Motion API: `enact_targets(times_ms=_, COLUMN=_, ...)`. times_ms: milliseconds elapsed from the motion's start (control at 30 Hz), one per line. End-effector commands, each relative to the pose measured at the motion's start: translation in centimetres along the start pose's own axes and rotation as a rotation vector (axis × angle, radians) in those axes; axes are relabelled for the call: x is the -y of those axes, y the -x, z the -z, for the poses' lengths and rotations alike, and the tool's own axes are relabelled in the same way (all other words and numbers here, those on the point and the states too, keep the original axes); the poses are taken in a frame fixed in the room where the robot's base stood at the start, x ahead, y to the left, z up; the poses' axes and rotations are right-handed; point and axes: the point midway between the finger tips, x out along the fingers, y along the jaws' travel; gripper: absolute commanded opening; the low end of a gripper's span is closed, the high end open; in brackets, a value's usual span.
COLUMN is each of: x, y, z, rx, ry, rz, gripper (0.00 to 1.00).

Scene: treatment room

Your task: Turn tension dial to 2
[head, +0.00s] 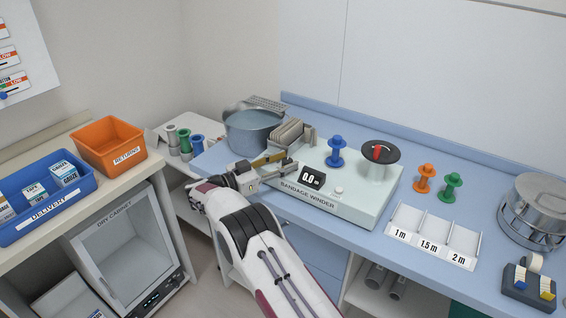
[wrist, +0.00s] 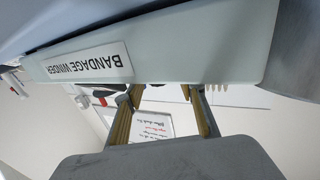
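No marked tension scale is readable, so I cannot tell which part is the tension dial. My gripper (head: 289,163) is at the winder's left end, fingers apart and nothing between them. In the wrist view, the open fingers (wrist: 165,92) are close to the winder's upside-down front label (wrist: 90,65); contact is unclear.
A blue spool (head: 336,152) stands on the winder. Orange (head: 425,177) and green (head: 450,186) spools and a length tray (head: 432,237) are to the right.

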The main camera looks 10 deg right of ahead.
Motion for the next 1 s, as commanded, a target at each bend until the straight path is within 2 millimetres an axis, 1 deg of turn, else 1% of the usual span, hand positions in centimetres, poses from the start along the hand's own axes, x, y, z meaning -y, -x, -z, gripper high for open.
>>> enact_targets(times_ms=167, x=0.0, y=0.6, z=0.0, rx=0.0, ry=0.0, rz=0.001, gripper=0.39)
enact_targets(times_ms=367, x=0.0, y=2.3, z=0.0, rx=0.0, ry=0.0, rz=0.001, gripper=0.39)
enact_targets(times_ms=800, x=0.1, y=8.7, z=0.0, rx=0.0, ry=-0.001, rz=0.002, gripper=0.39)
enact_targets(times_ms=1000, x=0.0, y=10.9, z=0.0, rx=0.0, ry=0.0, rz=0.002, gripper=0.39)
